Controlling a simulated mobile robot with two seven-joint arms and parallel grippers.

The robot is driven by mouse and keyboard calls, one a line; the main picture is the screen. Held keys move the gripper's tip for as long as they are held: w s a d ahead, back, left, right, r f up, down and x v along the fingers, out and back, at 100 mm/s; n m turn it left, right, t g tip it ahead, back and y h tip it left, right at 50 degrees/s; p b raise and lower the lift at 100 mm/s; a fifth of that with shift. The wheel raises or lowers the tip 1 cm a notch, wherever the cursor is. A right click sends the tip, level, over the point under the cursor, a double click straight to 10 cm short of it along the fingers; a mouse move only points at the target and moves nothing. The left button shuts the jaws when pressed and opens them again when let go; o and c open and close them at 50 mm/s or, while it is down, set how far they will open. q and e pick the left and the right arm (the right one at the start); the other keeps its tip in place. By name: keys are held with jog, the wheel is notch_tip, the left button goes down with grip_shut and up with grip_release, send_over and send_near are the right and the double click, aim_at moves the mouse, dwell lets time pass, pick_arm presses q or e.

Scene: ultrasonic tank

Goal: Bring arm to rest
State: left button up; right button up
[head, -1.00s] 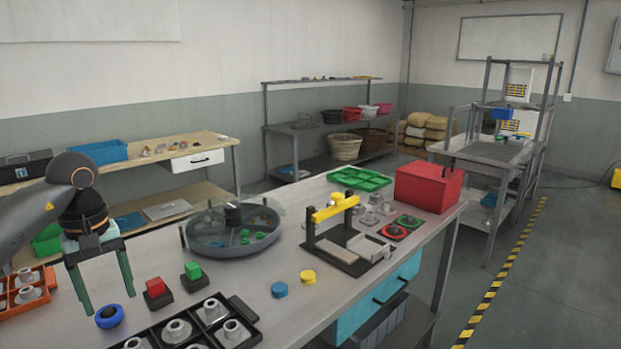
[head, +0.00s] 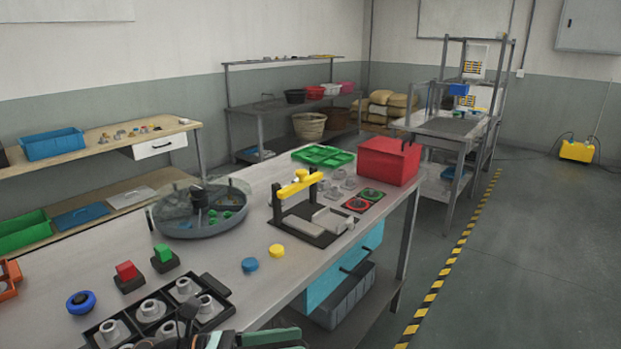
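A dark and teal part of one of my arms (head: 268,338) shows at the bottom edge in the head view, in front of the black tray. It is cut off by the frame, and I cannot tell which arm it belongs to. No whole pair of fingers shows, so open or shut is not visible. I see nothing held. At the left, where my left gripper was, the table is bare of any arm.
Open floor lies right.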

pick_arm(q)
jog(key=a+f+n+t+y, duration=0.3)
jog(key=f+n+t+y, duration=0.3)
jog(key=n, duration=0.9)
jog(key=a+f+n+t+y, duration=0.4)
jog(key=f+n+t, duration=0.25)
jog(key=n, duration=0.85)
jog(key=s+a+f+n+g+y, duration=0.2)
jog(key=s+f+n+g+y, duration=0.1)
jog(key=s+f+n, duration=0.4)
jog(key=s+a+f+n+g+y, duration=0.3)
jog(key=s+f+n, duration=0.4)
jog(key=s+f, duration=0.2)
jog(key=shift+s+a+f+n+p, duration=0.2)
jog(key=shift+a+f+n+p, duration=0.1)
jog(key=shift+f+n, duration=0.1)
